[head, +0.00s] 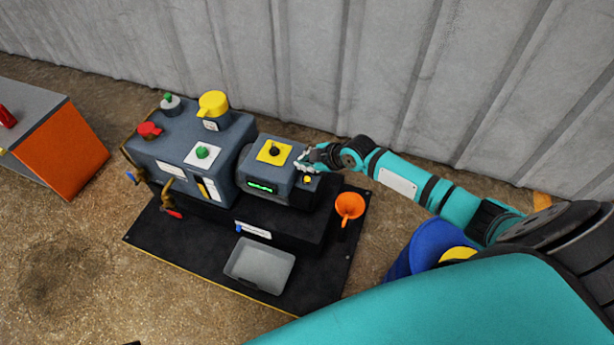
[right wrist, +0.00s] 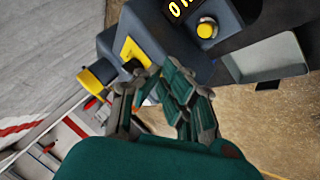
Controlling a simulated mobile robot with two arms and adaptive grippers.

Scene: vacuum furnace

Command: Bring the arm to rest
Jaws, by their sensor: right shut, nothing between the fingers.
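My right gripper (head: 306,159) is shut and empty. It is at the right end of the smaller control box (head: 264,187), close to the yellow plate with a black knob (head: 274,151) and the yellow button (head: 307,179). The right wrist view shows the gripper fingers (right wrist: 155,78) in front of the black knob on its yellow plate (right wrist: 131,54), with the yellow button (right wrist: 207,29) farther right. I cannot tell whether the fingers touch the box. My left gripper is not in view.
An orange box (head: 62,150) stands far left. A grey corrugated wall (head: 300,60) closes the back. Floor is free at front left.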

